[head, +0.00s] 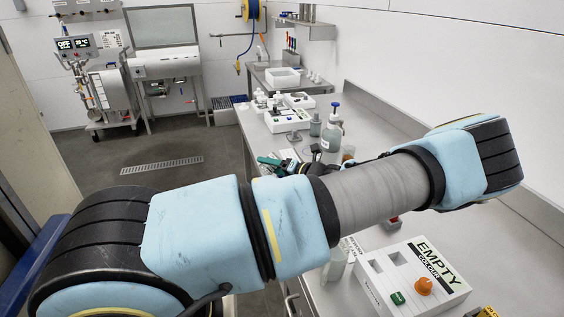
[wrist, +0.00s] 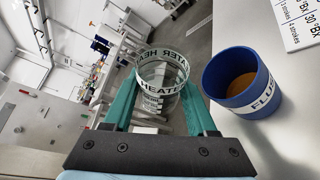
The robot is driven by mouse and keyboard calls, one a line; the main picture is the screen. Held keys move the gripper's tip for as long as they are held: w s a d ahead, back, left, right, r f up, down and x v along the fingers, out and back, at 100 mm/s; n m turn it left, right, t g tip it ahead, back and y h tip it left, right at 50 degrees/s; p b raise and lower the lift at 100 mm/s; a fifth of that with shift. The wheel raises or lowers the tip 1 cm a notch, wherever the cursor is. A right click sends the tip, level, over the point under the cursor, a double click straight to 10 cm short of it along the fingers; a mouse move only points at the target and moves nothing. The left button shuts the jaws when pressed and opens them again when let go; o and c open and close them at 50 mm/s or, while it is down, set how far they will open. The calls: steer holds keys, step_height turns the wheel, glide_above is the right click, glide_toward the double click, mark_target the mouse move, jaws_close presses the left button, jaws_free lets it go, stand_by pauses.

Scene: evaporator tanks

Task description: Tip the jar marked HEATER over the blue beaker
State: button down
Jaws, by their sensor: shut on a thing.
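The clear jar marked HEATER (wrist: 160,72) is between the two green fingers of my gripper (wrist: 158,88) in the wrist view, and the gripper is shut on it. I cannot tell whether it holds any liquid. The blue beaker (wrist: 238,92) stands just to the right of the jar, apart from it. It has a white label reading "FLU", partly cut off, and brown contents. In the head view my gripper (head: 283,163) shows only in part behind my arm, and the jar cannot be made out there.
A white box marked EMPTY (head: 412,275) with an orange knob sits on the near bench. A pump bottle (head: 332,132) and a white device (head: 288,120) stand further back on it. The evaporator (head: 108,90) is at the far left. The grey floor between is open.

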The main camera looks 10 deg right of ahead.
mark_target(262, 166)
steer(key=shift+w+d+f+n+h, duration=0.1)
steer(key=shift+f+n+h, duration=0.35)
steer(key=shift+n, duration=0.3)
steer(key=shift+f+n+h, duration=0.3)
steer(key=shift+n+h, duration=0.15)
steer(key=shift+n, duration=0.3)
steer(key=shift+s+a+r+n+h, duration=0.15)
steer(key=shift+a+r+n+h, duration=0.2)
steer(key=shift+r+n, duration=0.25)
steer(key=shift+s+a+r+n+h, duration=0.15)
steer(key=shift+a+r+n+h, duration=0.15)
steer(key=shift+r+n, duration=0.25)
steer(key=shift+s+a+r+n+t+h, duration=0.2)
steer(key=shift+a+r+n+h, duration=0.2)
steer(key=shift+r+n, duration=0.3)
steer(key=shift+s+a+r+n+t+h, duration=0.1)
steer(key=shift+a+r+n+t+h, duration=0.15)
steer(key=shift+r+n+h, duration=0.3)
steer(key=shift+r, duration=0.1)
